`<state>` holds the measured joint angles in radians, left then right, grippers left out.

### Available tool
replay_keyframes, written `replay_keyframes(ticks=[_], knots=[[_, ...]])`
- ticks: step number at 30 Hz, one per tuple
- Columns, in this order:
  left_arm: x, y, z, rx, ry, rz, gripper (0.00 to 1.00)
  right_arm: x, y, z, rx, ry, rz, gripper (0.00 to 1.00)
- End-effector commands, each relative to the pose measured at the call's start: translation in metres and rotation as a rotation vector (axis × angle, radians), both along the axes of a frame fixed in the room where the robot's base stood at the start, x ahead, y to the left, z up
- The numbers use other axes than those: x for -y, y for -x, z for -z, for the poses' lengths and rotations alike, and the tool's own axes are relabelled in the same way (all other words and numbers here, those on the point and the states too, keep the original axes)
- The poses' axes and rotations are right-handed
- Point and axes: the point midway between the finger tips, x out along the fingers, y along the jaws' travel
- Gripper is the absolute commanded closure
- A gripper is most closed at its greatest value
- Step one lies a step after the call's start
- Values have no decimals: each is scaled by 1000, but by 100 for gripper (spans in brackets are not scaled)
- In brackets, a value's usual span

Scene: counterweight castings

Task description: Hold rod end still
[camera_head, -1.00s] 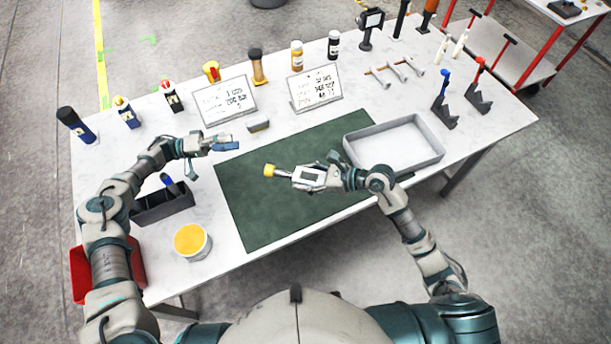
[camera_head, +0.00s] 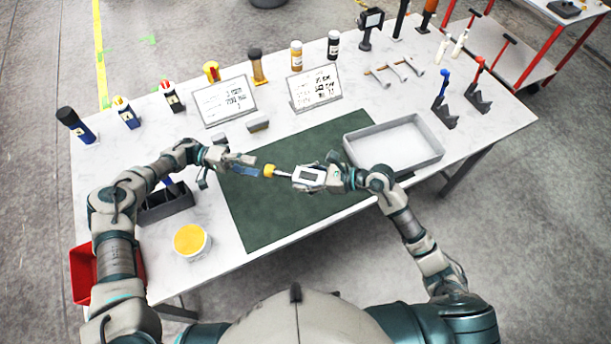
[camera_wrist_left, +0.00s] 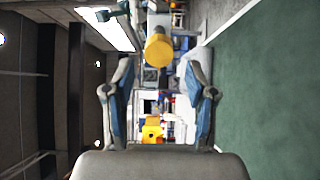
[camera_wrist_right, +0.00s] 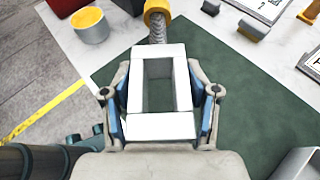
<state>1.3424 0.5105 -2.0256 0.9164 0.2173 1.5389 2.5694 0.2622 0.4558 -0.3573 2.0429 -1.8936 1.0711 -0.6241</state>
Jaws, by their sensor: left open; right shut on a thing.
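A rod with a yellow end (camera_head: 269,170) sticks out to the left from a white rectangular block (camera_head: 309,178) over the green mat. My right gripper (camera_head: 318,178) is shut on the white block; in the right wrist view the block (camera_wrist_right: 160,124) sits between both fingers, with the threaded rod (camera_wrist_right: 157,30) beyond it. My left gripper (camera_head: 256,169) is open beside the yellow end. In the left wrist view the yellow end (camera_wrist_left: 158,50) shows ahead, in line with the space between the open fingers.
The green mat (camera_head: 270,225) below is bare. A grey tray (camera_head: 440,152) stands to the right. A tub with yellow contents (camera_head: 190,241) and a dark caddy (camera_head: 167,207) stand at the left. Bottles and two sign boards (camera_head: 224,101) line the back.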

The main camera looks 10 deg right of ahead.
Motion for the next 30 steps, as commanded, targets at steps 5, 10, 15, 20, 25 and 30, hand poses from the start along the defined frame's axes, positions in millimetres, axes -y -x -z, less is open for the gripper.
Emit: replay_keyframes(ticks=[5,10,15,20,25,30], knots=[[26,10,-1,0,1,2,44,0,0,-1,2,-2,1,100],[40,15,0,1,-1,0,44,0,0,-1,2,-2,1,100],[44,16,0,0,0,-1,44,0,0,-1,2,-2,1,100],[44,16,0,0,0,-1,44,0,0,-1,2,-2,1,100],[44,16,0,0,-1,-2,79,0,0,-1,2,-2,1,100],[44,16,0,4,0,-2,100,0,0,-2,3,-3,1,100]])
